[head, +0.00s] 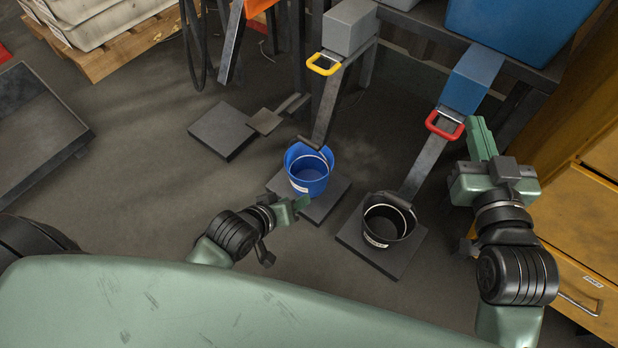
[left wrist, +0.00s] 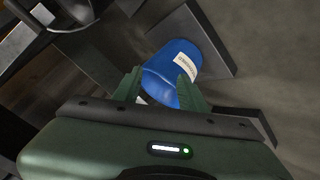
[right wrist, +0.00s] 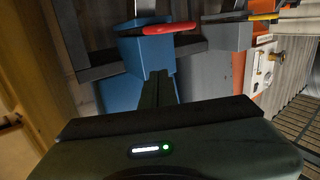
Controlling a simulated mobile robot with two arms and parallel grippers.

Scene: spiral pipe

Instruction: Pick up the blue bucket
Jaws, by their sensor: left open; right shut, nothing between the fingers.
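The blue bucket (head: 308,172) stands upright on a dark square plate (head: 330,196) near the middle of the head view. It has a white label and a handle. My left gripper (head: 298,206) is just in front of it, at its lower left. In the left wrist view the open fingers (left wrist: 158,88) point at the bucket (left wrist: 172,62), which shows between and beyond them; whether they touch it I cannot tell. My right gripper (head: 480,138) is shut and empty, away to the right. Its closed fingers (right wrist: 157,88) point toward a blue box (right wrist: 147,52) in the right wrist view.
A black bucket (head: 385,222) stands on another dark plate (head: 404,256), right of the blue one. Chutes with a yellow handle (head: 324,64) and a red handle (head: 444,125) slope down behind the buckets. A yellow cabinet (head: 585,225) is at the right.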

